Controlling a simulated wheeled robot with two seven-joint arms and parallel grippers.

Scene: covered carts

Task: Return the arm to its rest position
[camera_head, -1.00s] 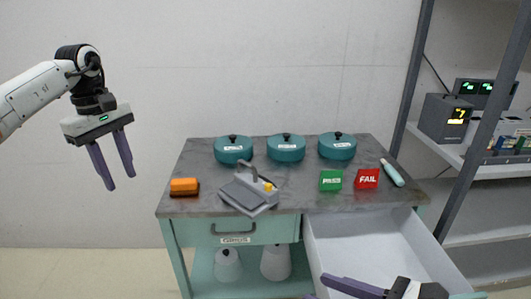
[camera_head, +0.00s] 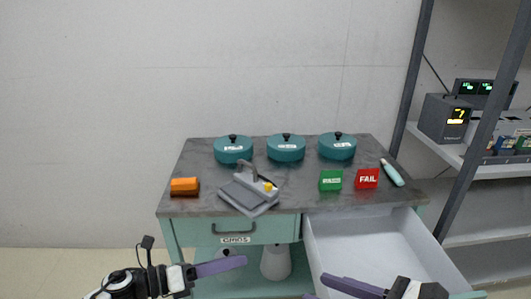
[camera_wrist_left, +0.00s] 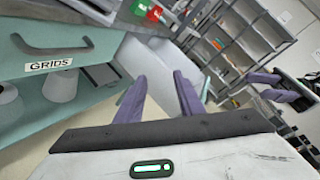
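My left gripper (camera_head: 240,264) is low at the front of the cart in the head view, with one purple finger showing. In the left wrist view its two fingers (camera_wrist_left: 160,92) stand apart with nothing between them. My right gripper (camera_head: 318,287) is at the bottom edge of the head view, in front of the open drawer. Its fingers stand apart and look empty; it also shows at the right of the left wrist view (camera_wrist_left: 270,86). Both forearms are low, and much of each is cut off by the frame.
A white drawer (camera_head: 375,250) is open at right. A shelf rack (camera_head: 480,210) stands further right.

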